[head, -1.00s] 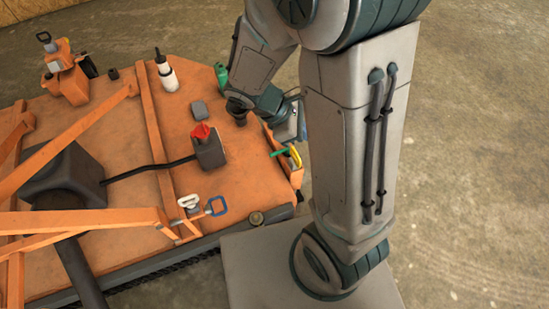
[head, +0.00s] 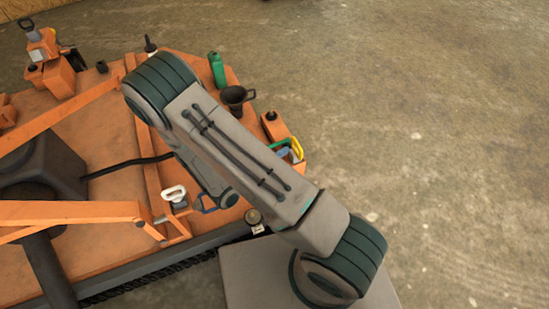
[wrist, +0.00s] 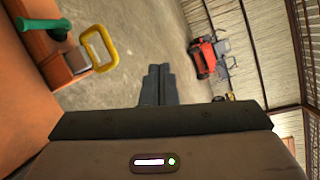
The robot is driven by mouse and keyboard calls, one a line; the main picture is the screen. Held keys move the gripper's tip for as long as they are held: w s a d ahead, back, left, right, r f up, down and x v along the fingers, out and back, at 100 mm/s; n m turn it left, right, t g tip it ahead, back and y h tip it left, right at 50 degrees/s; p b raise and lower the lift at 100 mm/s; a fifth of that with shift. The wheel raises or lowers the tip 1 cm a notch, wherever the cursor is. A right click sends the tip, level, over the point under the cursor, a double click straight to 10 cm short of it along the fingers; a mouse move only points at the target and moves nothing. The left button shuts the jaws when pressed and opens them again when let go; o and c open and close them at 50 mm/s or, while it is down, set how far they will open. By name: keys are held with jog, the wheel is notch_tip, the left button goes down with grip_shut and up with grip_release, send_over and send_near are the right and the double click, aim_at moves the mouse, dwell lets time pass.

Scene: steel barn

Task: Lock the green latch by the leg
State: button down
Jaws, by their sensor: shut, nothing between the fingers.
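The green latch handle (head: 279,146) shows at the right corner of the orange deck in the head view, close beside a yellow loop handle (head: 297,149). In the wrist view the green handle (wrist: 38,23) is at the upper left, with its round pivot end toward the yellow loop (wrist: 100,47). My gripper (wrist: 160,72) is shut and empty in the wrist view. Its fingertips are to the right of both handles and apart from them. I cannot tell which part is the leg.
A white-handled latch (head: 175,194) and a partly hidden blue handle (head: 230,198) are at the deck's front. Open floor (head: 430,120) lies to the right.

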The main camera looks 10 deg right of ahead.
jog(key=a+f+n+t+y+b, duration=0.2)
jog(key=f+n, duration=0.3)
jog(key=f, duration=0.2)
jog(key=a+f+n+t+y+b, duration=0.2)
jog(key=f+n+t, duration=0.1)
jog(key=f+n, duration=0.3)
jog(key=shift+f+y, duration=0.3)
jog(key=shift+f, duration=0.55)
jog(key=shift+s, duration=0.1)
jog(key=b+x, duration=0.3)
jog(key=x, duration=0.6)
jog(key=shift+w+d+b, duration=0.2)
jog(key=shift+w+b, duration=0.1)
jog(key=shift+w, duration=0.05)
jog(key=shift+w+a+f+b, duration=0.15)
jog(key=shift+w+b, duration=0.2)
jog(key=shift+w, duration=0.65)
jog(key=shift+w+a+f+b, duration=0.15)
jog(key=shift+w+b, duration=0.2)
jog(key=shift+w, duration=0.65)
jog(key=shift+a, duration=0.1)
